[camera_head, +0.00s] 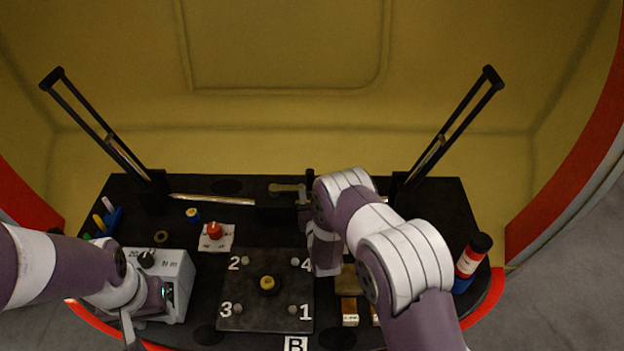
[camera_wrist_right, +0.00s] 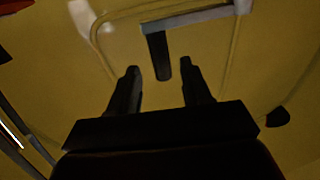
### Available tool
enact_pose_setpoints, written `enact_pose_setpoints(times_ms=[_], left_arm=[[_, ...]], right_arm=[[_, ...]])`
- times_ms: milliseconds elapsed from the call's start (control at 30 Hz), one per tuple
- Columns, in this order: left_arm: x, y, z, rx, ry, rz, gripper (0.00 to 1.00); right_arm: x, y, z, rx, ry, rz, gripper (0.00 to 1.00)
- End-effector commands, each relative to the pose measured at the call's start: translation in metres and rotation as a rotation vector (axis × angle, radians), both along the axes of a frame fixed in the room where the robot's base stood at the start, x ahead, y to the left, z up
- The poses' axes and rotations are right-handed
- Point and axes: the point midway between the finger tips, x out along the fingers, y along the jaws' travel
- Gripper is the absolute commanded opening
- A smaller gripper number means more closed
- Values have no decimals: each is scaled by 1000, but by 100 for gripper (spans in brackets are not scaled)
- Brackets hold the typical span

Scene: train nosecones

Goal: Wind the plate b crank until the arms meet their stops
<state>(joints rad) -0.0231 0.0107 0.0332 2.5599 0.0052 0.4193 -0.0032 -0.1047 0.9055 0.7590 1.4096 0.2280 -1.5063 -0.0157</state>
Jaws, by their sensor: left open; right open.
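The plate marked B (camera_head: 265,318) is dark, with corners numbered 1 to 4 and a brass-coloured knob (camera_head: 267,284) at its middle. Two slim black arms, left (camera_head: 92,117) and right (camera_head: 455,126), stand raised and slant outward. A crank shows in the right wrist view as a grey bar (camera_wrist_right: 195,18) with a black handle (camera_wrist_right: 160,55). My right gripper (camera_wrist_right: 160,70) is open, its fingertips on either side of the handle, contact unclear. In the head view my right arm partly hides that area. My left gripper (camera_head: 128,335) is open beside a grey box, partly out of frame.
The grey torque box (camera_head: 172,275) stands near my left gripper. A yellow wall (camera_head: 290,100) closes the back.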

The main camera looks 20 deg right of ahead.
Motion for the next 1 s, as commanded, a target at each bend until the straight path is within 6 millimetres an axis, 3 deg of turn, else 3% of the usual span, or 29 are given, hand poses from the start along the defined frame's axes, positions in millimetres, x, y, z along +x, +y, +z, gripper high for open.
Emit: enact_pose_setpoints(times_ms=[100,233,567,700,733,1000], left_arm=[[0,0,0,0,0,0,43],[0,0,-1,0,0,0,43],[0,0,-1,0,0,0,43],[0,0,-1,0,0,0,43],[0,0,-1,0,0,0,43],[0,0,-5,0,0,0,43]], right_arm=[[26,-4,0,1,-2,-1,48],[44,-6,0,0,0,0,48],[51,-6,0,0,1,1,48],[51,-6,0,0,1,1,6],[51,-6,0,0,1,1,0],[52,0,-1,1,1,-4,0]])
